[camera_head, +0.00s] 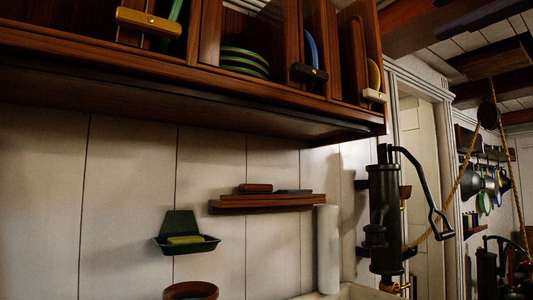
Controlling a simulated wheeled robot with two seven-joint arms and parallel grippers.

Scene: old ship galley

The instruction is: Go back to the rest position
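Neither of my grippers can be made out in the head view, and no arm of mine can be clearly seen. The view looks up at a plank wall and a wooden cabinet. What my grippers hold, if anything, does not show.
A wooden wall cabinet (190,85) with stacked green plates (244,62) overhangs the top left. Below are a green soap holder (187,244), a small wooden shelf (268,206) and a brown bowl (190,291). A black hand pump (384,215) stands right, with ropes (462,173) beyond.

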